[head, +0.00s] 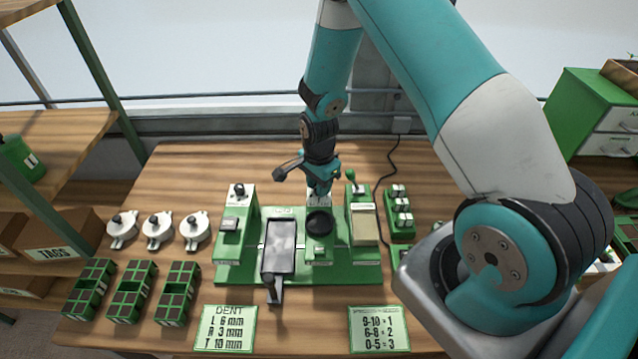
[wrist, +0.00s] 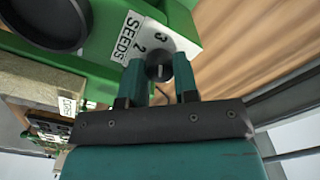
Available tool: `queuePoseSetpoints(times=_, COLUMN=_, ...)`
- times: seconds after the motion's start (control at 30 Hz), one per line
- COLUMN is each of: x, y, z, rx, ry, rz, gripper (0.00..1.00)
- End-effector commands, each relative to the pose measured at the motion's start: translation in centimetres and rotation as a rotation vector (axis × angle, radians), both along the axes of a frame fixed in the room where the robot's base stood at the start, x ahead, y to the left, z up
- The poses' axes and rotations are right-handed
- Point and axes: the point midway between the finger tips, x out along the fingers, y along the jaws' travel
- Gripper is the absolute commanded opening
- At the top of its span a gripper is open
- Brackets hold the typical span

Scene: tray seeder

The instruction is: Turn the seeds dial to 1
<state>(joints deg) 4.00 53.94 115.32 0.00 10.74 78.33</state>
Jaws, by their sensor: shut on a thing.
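The seeds dial (wrist: 158,68) is a small dark knob on a white plate marked SEEDS (wrist: 128,36) in the wrist view. The numbers 2 and 3 show beside it; no 1 can be seen, and my left finger covers part of the plate. My gripper (wrist: 158,82) has one finger on each side of the dial and is shut on it. Which number the dial points to is not clear. In the head view my gripper (head: 319,192) is down behind the black round cup (head: 319,222) of the green seeder (head: 343,273), and it hides the dial.
A lever (head: 351,177) stands close right of my gripper, and another dial (head: 239,190) is at the seeder's left. A metal tray (head: 281,245) lies in the middle. A DENT card (head: 226,328) lies left.

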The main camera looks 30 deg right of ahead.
Motion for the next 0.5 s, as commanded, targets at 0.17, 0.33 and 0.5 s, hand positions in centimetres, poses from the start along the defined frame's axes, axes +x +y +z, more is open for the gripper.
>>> queuePoseSetpoints(times=0.17, x=0.03, y=0.00, z=-0.04, rx=0.000, ry=-0.001, rz=0.043, gripper=0.04)
queuePoseSetpoints(times=0.33, x=0.04, y=0.00, z=-0.11, rx=0.000, ry=-0.001, rz=0.139, gripper=0.04)
queuePoseSetpoints(times=0.5, x=0.06, y=0.00, z=-0.16, rx=0.000, ry=-0.002, rz=0.282, gripper=0.04)
